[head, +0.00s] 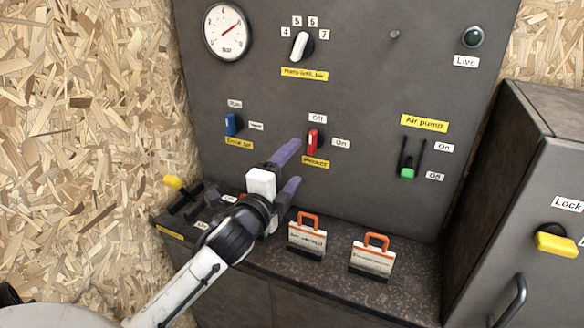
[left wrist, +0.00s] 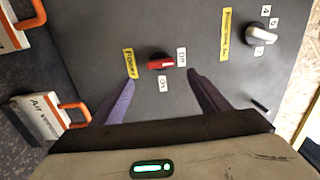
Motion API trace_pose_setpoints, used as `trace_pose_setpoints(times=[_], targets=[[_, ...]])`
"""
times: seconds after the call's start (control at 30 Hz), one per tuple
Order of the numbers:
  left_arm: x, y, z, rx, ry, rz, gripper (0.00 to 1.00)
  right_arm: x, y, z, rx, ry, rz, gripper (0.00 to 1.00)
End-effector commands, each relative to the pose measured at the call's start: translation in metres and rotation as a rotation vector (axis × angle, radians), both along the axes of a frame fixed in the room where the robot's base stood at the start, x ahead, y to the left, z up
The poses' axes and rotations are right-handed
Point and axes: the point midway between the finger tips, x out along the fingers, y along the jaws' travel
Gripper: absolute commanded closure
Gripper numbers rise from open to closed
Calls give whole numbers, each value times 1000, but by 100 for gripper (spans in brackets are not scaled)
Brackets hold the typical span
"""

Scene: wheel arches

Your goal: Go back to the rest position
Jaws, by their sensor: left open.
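My left gripper (head: 290,168) reaches in from the lower left in the head view. Its two purple fingers are apart with nothing between them, in front of the grey panel (head: 365,80). The red switch (head: 313,140) is just beyond the upper fingertip, and its handle points up at the Off label. In the left wrist view the red switch (left wrist: 160,64) lies between and beyond the open fingers, apart from both. My right gripper is in neither view.
Two tags with orange handles (head: 307,236) (head: 372,256) stand on the dark ledge below the panel. A yellow-tipped lever (head: 173,182) is left of my arm. A blue switch (head: 231,124) and a green-tipped lever (head: 407,173) are on the panel. A cabinet (head: 560,140) stands right.

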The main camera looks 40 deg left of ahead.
Motion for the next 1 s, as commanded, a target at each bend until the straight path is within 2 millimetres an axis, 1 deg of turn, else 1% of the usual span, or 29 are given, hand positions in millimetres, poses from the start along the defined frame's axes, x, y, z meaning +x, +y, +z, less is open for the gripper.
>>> trace_pose_setpoints(times=[0.37, 0.47, 0.53, 0.57, 0.6, 0.67, 0.7, 0.77, 0.8, 0.9, 0.97, 1.0], targets=[[0, 0, -1, -5, 2, 0, 31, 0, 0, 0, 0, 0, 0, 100], [-7, -5, -16, -65, 36, 8, 31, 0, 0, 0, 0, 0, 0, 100], [-19, -13, -40, -171, 93, 26, 31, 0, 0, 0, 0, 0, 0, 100], [-27, -17, -54, -232, 127, 40, 31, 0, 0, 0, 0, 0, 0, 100], [-40, -24, -75, -324, 178, 62, 31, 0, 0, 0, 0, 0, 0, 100], [-65, -39, -107, -477, 268, 107, 31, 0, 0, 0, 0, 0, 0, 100], [-85, -49, -129, -580, 330, 146, 31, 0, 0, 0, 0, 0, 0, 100], [-114, -65, -156, -718, 417, 205, 31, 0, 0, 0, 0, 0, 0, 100], [-132, -75, -170, -792, 468, 244, 31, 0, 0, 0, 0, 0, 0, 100], [-171, -96, -195, -940, 574, 334, 31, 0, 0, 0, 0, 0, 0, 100], [-192, -107, -205, -1008, 627, 383, 31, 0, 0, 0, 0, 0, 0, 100], [-205, -113, -211, -1049, 661, 415, 31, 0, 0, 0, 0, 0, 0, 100]])
